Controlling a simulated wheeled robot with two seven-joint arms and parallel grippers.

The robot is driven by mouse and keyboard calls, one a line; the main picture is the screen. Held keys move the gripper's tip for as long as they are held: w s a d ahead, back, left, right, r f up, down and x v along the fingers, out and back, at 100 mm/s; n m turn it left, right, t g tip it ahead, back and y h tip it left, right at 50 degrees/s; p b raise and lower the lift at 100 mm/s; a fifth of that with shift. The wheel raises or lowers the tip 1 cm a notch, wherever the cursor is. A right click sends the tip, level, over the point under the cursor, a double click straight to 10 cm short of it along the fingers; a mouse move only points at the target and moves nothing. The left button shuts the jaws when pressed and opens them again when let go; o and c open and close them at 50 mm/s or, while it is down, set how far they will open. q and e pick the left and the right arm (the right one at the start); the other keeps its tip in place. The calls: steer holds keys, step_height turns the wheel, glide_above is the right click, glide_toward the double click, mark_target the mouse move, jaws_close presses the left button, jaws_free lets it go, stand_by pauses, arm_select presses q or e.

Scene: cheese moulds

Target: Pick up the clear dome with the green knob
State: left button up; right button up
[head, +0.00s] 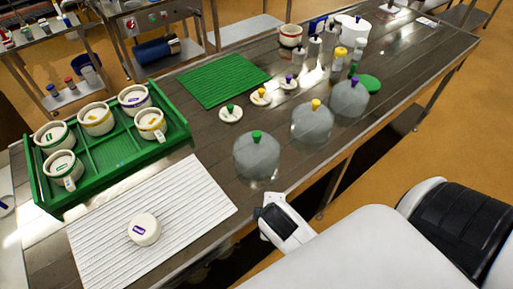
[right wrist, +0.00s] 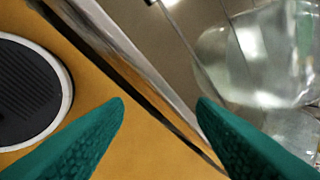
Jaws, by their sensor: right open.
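The clear dome with the green knob (head: 256,158) stands upright on the dark table near its front edge, in the head view. It is the nearest of three clear domes. My right gripper (right wrist: 160,102) is open and empty, its green fingers spread over the floor and table edge. In the head view my right wrist shows just in front of that dome, apart from it; the fingers cannot be made out there. A clear dome (right wrist: 262,55) shows at the upper right of the right wrist view, but its knob cannot be seen. My left gripper is out of view.
Domes with a yellow knob (head: 312,124) and a purple knob (head: 350,99) stand behind. Small knobbed lids (head: 231,114) lie farther left. A green crate (head: 105,155) of moulds and a white ribbed mat (head: 185,200) with a white round (head: 144,229) fill the left.

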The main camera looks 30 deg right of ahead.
steer(key=w+d+r+n+t+h, duration=0.2)
steer(key=w+r+n+t+h, duration=0.1)
steer(key=w+r+n, duration=0.5)
steer(key=n+t+h, duration=0.2)
steer(key=n+h, duration=0.1)
steer(key=n, duration=0.7)
glide_toward(257, 132)
steer(key=x, duration=0.2)
steer(key=f+p+x, duration=0.1)
steer(key=x, duration=0.3)
steer(key=shift+s+f, duration=0.2)
steer(key=shift+f, duration=0.05)
steer(key=shift+w+d+p, duration=0.25)
steer(key=shift+w+p, duration=0.15)
steer(key=p+x, duration=0.1)
steer(key=x, duration=0.3)
steer(key=shift+w+d, duration=0.15)
steer(key=shift+w, duration=0.2)
steer(key=shift+s, duration=0.1)
steer(key=shift+c, duration=1.4)
jaws_close()
